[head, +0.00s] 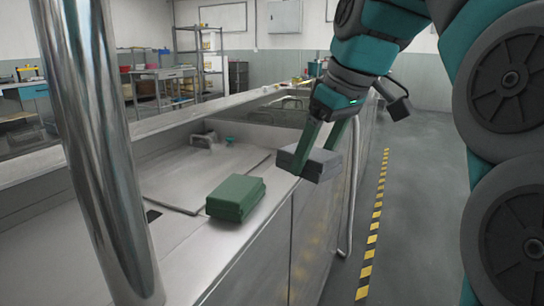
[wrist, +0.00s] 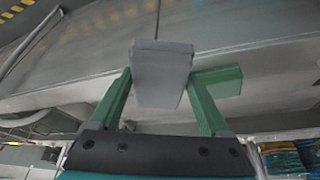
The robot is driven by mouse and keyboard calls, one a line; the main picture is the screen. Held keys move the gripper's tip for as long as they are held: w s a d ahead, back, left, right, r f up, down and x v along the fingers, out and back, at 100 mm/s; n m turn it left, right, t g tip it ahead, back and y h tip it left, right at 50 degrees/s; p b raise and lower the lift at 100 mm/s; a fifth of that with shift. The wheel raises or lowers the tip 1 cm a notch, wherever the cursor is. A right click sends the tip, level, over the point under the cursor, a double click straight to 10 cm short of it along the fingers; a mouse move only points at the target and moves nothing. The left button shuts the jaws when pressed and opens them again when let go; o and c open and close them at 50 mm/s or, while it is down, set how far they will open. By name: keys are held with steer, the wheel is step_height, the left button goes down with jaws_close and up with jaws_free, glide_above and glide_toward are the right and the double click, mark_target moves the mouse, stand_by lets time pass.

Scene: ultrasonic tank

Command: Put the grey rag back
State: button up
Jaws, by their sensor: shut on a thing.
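The grey rag (head: 318,160) is a folded block between the green fingers of my gripper (head: 324,150), near the right edge of the metal counter. My gripper is shut on it. In the wrist view the grey rag (wrist: 160,72) sits between both fingertips of my gripper (wrist: 160,85). A folded green rag (head: 236,197) lies on the counter to the left and nearer. The green rag also shows in the wrist view (wrist: 220,80), partly behind the right finger. Whether the grey rag touches the counter cannot be told.
The metal counter (head: 180,245) has bare room around the green rag. A small fitting (head: 203,140) stands at its back. A shiny metal pole (head: 95,140) blocks part of the left side. A yellow-black striped line (head: 372,225) runs along the floor at the right.

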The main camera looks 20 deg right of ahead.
steer(key=w+d, duration=0.1)
steer(key=w, duration=0.4)
steer(key=w+f+p, duration=0.1)
steer(key=w, duration=0.4)
steer(key=w+d+p, duration=0.1)
steer(key=w, duration=0.4)
steer(key=shift+d+f, duration=0.15)
steer(key=shift+d, duration=0.15)
steer(key=shift+w+f, duration=0.1)
steer(key=shift+f, duration=1.7)
steer(key=o, duration=1)
